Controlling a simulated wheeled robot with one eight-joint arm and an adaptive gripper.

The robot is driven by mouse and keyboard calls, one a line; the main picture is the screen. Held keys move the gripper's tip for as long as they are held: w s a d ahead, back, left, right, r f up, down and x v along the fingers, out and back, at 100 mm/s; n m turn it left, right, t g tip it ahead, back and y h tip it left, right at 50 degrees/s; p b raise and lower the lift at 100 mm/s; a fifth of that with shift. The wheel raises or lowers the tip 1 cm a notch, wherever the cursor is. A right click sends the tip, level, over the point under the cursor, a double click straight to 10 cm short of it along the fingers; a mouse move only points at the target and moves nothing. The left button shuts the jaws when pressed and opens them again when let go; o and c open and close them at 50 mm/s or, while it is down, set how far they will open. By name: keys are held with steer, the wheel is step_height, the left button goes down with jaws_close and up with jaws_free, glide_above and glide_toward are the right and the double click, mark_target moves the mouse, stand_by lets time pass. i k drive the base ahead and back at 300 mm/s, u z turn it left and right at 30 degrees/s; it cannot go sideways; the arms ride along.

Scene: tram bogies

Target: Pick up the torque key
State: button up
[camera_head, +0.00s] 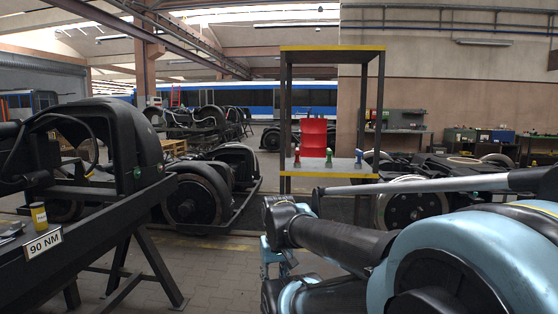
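Three small upright coloured objects stand on the lower shelf of a tall rack: a red one (297,158), a green one (328,158) and a blue one (358,159). They may be torque keys, but they are too small to tell for sure. My arm reaches in from the lower right. What looks like my gripper (275,258) is low in the middle, in front of and below the rack, apart from the coloured objects. Its fingers are partly hidden and unclear, so its opening cannot be told.
The rack (320,174) has a yellow-edged shelf. A sign reading 90 NM (43,243) and a yellow can (39,215) are on a dark bogie stand (100,205) at left. A wheeled bogie (205,190) stands behind. Paved floor (220,265) is open between stand and arm.

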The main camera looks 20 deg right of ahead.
mark_target(298, 163)
steer(key=z, duration=0.05)
steer(key=i, duration=1.15)
steer(key=z, duration=0.45)
steer(key=i, duration=0.7)
steer(key=z, duration=0.15)
